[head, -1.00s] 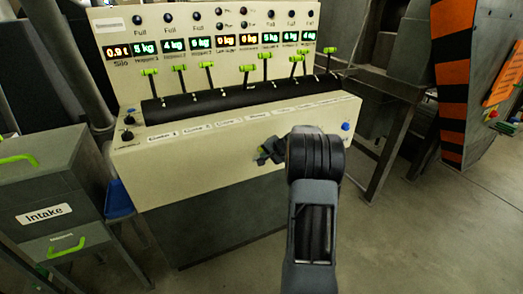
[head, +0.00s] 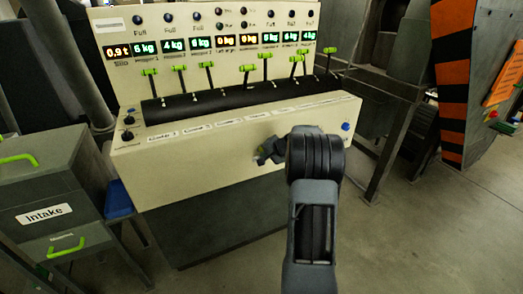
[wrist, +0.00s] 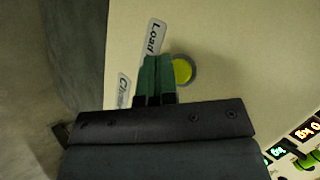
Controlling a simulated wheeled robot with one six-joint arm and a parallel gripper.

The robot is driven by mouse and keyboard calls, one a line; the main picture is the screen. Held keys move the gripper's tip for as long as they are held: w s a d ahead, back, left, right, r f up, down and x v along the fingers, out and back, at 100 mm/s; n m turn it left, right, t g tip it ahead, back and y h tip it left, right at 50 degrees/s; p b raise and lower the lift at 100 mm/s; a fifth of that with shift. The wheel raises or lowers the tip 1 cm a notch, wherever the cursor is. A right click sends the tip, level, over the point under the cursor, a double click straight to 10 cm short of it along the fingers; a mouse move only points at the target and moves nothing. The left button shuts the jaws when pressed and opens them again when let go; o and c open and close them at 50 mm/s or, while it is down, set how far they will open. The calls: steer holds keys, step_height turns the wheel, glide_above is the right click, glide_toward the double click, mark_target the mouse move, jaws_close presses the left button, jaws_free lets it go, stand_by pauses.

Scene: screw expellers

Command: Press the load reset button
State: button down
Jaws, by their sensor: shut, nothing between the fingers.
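In the wrist view a round yellow button (wrist: 182,72) in a grey ring sits on the cream panel, beside a label (wrist: 154,37) that reads "Load"; the rest of that label is hidden behind my fingers. My gripper (wrist: 156,62) is shut and empty, its dark green fingertips just left of the yellow button, covering the ring's left edge. I cannot tell whether they touch the panel. In the head view my gripper (head: 268,150) is at the console's front face, partly hidden by my wrist. The yellow button cannot be made out there.
The cream console (head: 180,163) carries a row of green-handled levers (head: 264,56) and lit weight displays (head: 225,40). A blue button (head: 346,127) is at its right end. A second label (wrist: 123,90) is partly covered. The Intake cabinet (head: 45,178) stands at left.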

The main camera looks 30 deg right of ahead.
steer(key=shift+w, duration=0.15)
steer(key=shift+w, duration=0.3)
steer(key=shift+w+d, duration=0.1)
steer(key=shift+w, duration=0.3)
stand_by(0.9)
steer(key=shift+s, duration=0.15)
steer(key=shift+s+b, duration=0.7)
steer(key=shift+b, duration=0.05)
steer(key=shift+s+a+b, duration=0.25)
steer(key=shift+s+b, duration=0.55)
steer(key=shift+s, duration=0.45)
steer(key=shift+s+a+b, duration=0.2)
steer(key=shift+s+b, duration=0.6)
steer(key=shift+s, duration=0.45)
